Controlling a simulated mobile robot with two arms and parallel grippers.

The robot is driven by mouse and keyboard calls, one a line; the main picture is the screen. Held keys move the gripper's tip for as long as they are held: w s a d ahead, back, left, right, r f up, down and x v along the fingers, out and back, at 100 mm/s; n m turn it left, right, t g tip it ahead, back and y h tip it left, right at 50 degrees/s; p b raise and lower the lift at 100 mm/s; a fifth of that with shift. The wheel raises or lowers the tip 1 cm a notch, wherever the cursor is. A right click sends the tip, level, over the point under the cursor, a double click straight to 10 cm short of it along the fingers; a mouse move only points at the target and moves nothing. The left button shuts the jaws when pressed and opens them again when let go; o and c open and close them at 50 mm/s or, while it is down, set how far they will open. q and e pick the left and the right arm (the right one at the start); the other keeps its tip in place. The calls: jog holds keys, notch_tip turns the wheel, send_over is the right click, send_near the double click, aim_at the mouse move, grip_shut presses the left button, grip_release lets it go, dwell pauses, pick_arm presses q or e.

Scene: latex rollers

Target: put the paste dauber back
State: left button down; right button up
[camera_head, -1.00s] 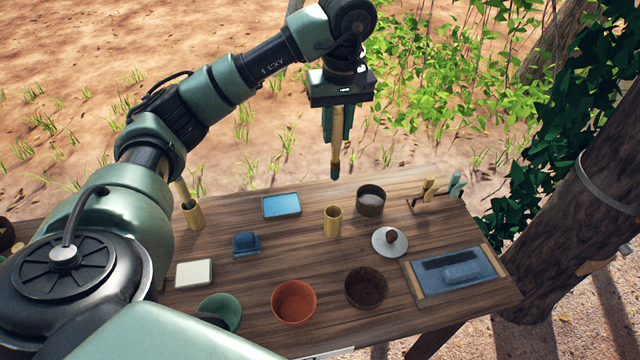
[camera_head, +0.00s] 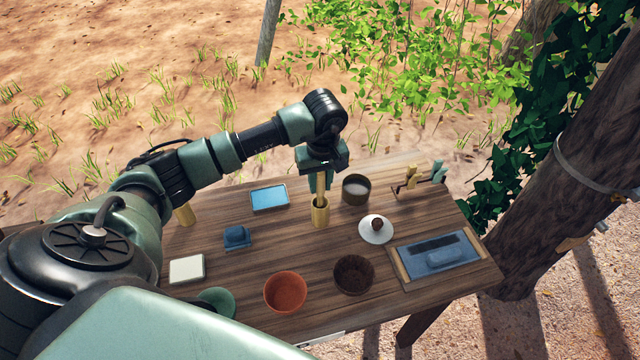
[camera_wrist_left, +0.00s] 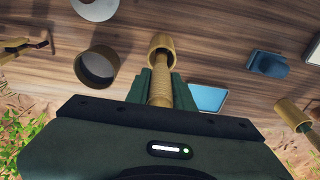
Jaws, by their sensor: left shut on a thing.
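The paste dauber (camera_head: 320,186) is a thin wooden stick held upright in my left gripper (camera_head: 319,182). Its lower end is inside the mouth of a small bamboo cup (camera_head: 320,213) on the wooden table. In the left wrist view the dauber (camera_wrist_left: 160,90) runs between the green fingers into the bamboo cup (camera_wrist_left: 162,42). The dauber's tip is hidden in the cup, and I cannot tell whether it touches the bottom. My left gripper is shut on the dauber just above the cup's rim. My right gripper is not in view.
A dark round pot (camera_head: 355,190) stands close right of the cup. A blue tray (camera_head: 269,198) and a blue block (camera_head: 236,236) lie left. A white lid (camera_head: 376,229), an orange bowl (camera_head: 285,292) and a brown bowl (camera_head: 353,275) are nearer. Another bamboo cup (camera_wrist_left: 293,113) stands apart.

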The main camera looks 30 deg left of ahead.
pick_arm(q)
jog(key=shift+f, duration=0.9)
jog(key=c, duration=1.2)
grip_release()
jog(key=shift+r, duration=0.35)
jog(key=r+b, duration=0.1)
jog(key=r, duration=0.2)
jog(key=r+b, duration=0.1)
jog(key=r, duration=0.3)
jog(key=d+r+b, duration=0.1)
jog(key=r, duration=0.2)
jog(key=shift+s+r, duration=0.25)
jog(key=shift+s, duration=0.15)
jog(key=shift+s+r, duration=0.1)
jog(key=shift+r, duration=0.4)
